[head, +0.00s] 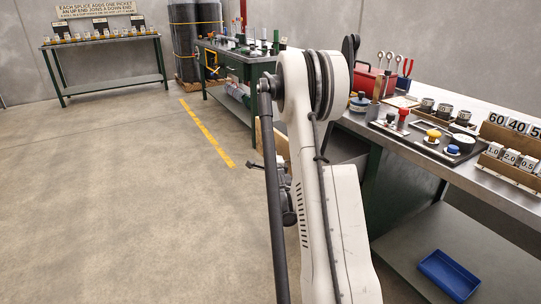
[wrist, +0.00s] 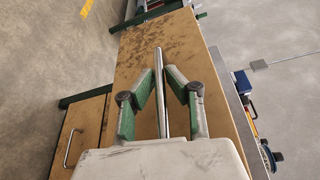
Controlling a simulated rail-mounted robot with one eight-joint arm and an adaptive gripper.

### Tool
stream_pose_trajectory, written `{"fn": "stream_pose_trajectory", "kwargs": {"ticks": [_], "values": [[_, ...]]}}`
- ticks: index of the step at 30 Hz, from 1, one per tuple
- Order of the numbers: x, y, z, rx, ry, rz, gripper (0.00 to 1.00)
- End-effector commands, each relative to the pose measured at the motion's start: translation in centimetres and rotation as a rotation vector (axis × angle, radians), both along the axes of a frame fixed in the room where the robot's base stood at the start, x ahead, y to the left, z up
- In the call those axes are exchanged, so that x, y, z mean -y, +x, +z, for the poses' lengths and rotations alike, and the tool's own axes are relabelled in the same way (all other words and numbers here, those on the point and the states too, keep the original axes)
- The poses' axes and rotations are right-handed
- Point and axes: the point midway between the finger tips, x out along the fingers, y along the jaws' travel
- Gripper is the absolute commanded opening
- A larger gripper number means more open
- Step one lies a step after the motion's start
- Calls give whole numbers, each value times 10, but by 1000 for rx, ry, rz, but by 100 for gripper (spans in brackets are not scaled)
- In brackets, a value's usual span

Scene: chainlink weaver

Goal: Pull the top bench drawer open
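In the wrist view, a scuffed wooden front (wrist: 190,42), which looks like the top bench drawer, fills the middle, turned sideways in the picture. A pale metal bar, the handle (wrist: 159,62), stands out along it. My gripper (wrist: 160,73) has its two green fingers closed in on either side of this bar, tips at or very near it. The exact contact is hard to see. In the head view my white arm hides the gripper and most of the drawer area; only a bit of wood (head: 258,135) shows beside it.
A lower wooden front with its own pull handle (wrist: 72,147) shows at left in the wrist view. In the head view, the right bench (head: 480,185) carries jars and number blocks, with a blue tray (head: 448,275) on its shelf. Open floor (head: 130,210) lies left.

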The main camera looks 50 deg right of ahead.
Motion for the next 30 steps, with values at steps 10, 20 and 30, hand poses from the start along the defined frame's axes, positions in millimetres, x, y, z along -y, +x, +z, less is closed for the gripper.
{"fn": "stream_pose_trajectory", "kwargs": {"ticks": [10, 20, 30], "values": [[0, 0, 0, 0, 0, 0, 28], [-23, -29, 3, 0, 0, 0, 28], [-46, -57, 6, 0, 0, 0, 28]]}}
